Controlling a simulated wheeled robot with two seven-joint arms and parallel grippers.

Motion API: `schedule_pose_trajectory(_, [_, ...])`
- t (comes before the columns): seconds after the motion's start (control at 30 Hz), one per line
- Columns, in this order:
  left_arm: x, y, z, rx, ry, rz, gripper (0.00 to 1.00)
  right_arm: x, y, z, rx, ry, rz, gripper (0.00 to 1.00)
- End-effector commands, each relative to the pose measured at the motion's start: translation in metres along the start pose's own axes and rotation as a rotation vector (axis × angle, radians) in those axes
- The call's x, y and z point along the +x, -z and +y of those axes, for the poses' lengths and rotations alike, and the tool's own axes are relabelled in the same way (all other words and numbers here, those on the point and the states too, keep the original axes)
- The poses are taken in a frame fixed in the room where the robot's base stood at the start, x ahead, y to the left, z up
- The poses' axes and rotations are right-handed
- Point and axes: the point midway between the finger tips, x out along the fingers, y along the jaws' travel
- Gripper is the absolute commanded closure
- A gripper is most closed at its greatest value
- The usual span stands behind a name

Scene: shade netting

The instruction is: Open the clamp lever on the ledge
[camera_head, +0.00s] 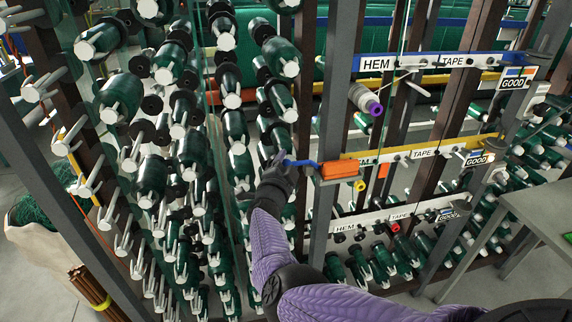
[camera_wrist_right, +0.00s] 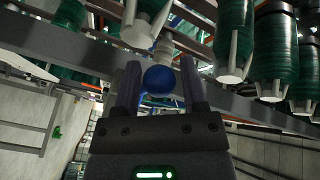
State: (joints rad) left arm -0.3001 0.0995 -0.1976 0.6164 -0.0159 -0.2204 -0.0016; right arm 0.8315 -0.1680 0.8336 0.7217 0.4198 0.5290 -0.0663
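The clamp lever (camera_head: 301,163) is a blue arm sticking out to the left from an orange block (camera_head: 339,169) on the ledge of the rack. My right gripper (camera_head: 280,160) is at the lever's left end. In the right wrist view, a round blue knob (camera_wrist_right: 158,80) sits between the two dark fingers of the gripper (camera_wrist_right: 160,76). The fingers stand apart on either side of the knob, with a thin gap showing; firm contact is not visible. My left gripper is not in view.
Green spools (camera_head: 152,170) on pegs fill the rack to the left, close to my right gripper. A grey post (camera_head: 334,90) stands just behind the clamp. A purple-tipped spool (camera_head: 365,99) sticks out above. A grey table (camera_head: 540,212) is at the right.

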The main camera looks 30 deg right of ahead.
Motion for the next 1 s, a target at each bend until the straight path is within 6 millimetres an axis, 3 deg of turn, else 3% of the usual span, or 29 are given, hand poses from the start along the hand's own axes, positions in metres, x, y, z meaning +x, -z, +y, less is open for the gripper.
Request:
schedule_pose_trajectory(0.17, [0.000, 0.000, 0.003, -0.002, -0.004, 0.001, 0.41, -0.001, 0.000, 0.000, 0.000, -0.001, -0.001, 0.46])
schedule_pose_trajectory(0.27, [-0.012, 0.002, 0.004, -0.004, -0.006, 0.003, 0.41, -0.010, 0.002, -0.003, -0.001, -0.001, -0.002, 0.46])
schedule_pose_trajectory(0.43, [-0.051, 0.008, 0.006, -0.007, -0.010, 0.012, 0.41, -0.053, 0.005, -0.008, -0.001, -0.001, -0.004, 0.46])
schedule_pose_trajectory(0.63, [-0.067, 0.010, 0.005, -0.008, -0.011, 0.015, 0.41, -0.092, 0.002, -0.003, -0.001, -0.002, -0.002, 0.46])
schedule_pose_trajectory(1.0, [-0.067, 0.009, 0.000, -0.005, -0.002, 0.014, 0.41, -0.099, 0.000, 0.001, 0.000, 0.000, 0.000, 0.46])
